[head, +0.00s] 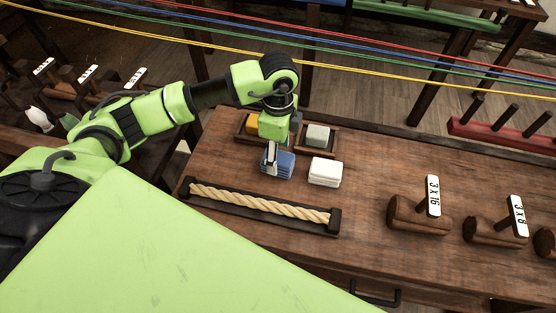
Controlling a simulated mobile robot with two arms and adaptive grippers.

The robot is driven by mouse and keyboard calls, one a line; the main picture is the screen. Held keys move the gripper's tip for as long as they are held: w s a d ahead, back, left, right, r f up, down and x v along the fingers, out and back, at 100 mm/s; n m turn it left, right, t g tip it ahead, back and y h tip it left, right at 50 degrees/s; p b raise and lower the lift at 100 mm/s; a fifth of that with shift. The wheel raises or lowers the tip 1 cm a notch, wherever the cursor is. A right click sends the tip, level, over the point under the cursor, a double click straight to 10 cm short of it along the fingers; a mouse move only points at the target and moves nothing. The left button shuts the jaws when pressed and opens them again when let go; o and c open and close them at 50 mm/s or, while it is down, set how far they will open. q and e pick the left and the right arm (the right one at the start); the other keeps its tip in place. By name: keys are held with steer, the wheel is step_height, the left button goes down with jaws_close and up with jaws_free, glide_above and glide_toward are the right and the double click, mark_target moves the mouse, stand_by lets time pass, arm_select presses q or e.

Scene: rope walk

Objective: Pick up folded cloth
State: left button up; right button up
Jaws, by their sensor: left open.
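A blue folded cloth (284,164) lies on the wooden bench top in layers. A white folded cloth or layered block (325,172) lies just to its right, apart from it. My left gripper (271,163) points down at the left side of the blue cloth and covers part of it. Its jaws are open. I cannot tell whether a finger touches the cloth. My right gripper is out of view.
A divided wooden tray (331,152) behind holds a grey block (318,135) and a yellow one (252,122). A rope piece (262,203) lies in a dark holder in front. Wooden mallet-like tools (418,215) stand at right. Coloured lines stretch across above.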

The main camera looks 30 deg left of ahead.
mark_target(278, 157)
arm_select(q)
step_height(278, 157, down, 4)
steer(key=shift+a+r, duration=0.1)
steer(key=shift+r, duration=0.05)
steer(key=c, duration=1.2)
steer(key=shift+w+r, duration=0.1)
steer(key=shift+r, duration=0.05)
